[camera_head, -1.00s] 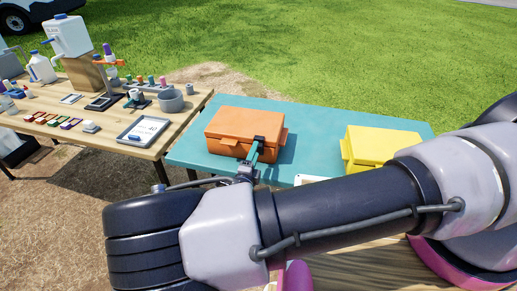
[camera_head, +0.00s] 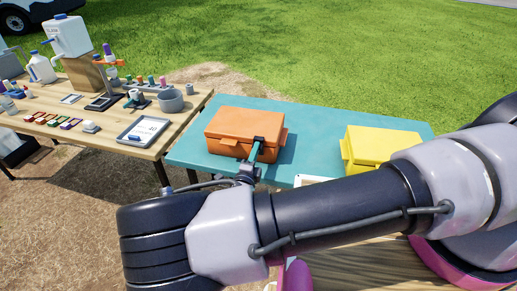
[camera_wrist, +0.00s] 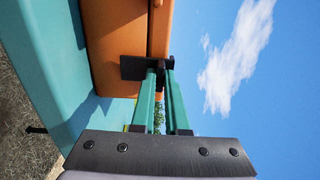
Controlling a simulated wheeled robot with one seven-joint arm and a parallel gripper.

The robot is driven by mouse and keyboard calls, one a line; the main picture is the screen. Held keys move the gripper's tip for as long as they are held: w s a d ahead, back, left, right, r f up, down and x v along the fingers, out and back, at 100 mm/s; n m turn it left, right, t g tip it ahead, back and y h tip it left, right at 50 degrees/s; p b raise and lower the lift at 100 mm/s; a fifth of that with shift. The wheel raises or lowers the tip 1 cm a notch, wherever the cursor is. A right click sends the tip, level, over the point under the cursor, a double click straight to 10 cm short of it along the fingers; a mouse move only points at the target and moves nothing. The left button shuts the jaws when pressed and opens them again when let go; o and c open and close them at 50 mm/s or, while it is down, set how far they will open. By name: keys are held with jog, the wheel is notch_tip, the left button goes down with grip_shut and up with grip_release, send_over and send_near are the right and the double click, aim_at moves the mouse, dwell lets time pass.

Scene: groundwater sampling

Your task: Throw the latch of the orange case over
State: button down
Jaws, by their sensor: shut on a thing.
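The orange case (camera_head: 243,133) sits closed on the teal table, left of the yellow case. In the wrist view the case (camera_wrist: 118,45) shows sideways, with the seam between lid and body running up the picture. Its dark latch (camera_wrist: 133,68) is at the front near the seam. My gripper (camera_wrist: 165,72) has its teal fingers at the latch, shut on a dark part of it. In the head view my gripper (camera_head: 256,148) reaches the right part of the case front. The fingertips partly hide the latch, so its exact angle is hard to tell.
The yellow case (camera_head: 380,147) stands to the right on the teal table (camera_head: 300,115). A wooden table (camera_head: 115,135) at the left holds a tray (camera_head: 143,131), a grey bowl (camera_head: 171,100) and bottles. A white object (camera_head: 312,180) lies near the front edge, partly behind my arm.

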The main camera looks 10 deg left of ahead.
jog(key=shift+s+f+t, duration=0.4)
jog(key=shift+f, duration=0.2)
jog(key=shift+s+f+t, duration=0.35)
jog(key=shift+f+t, duration=0.05)
jog(key=shift+f, duration=0.3)
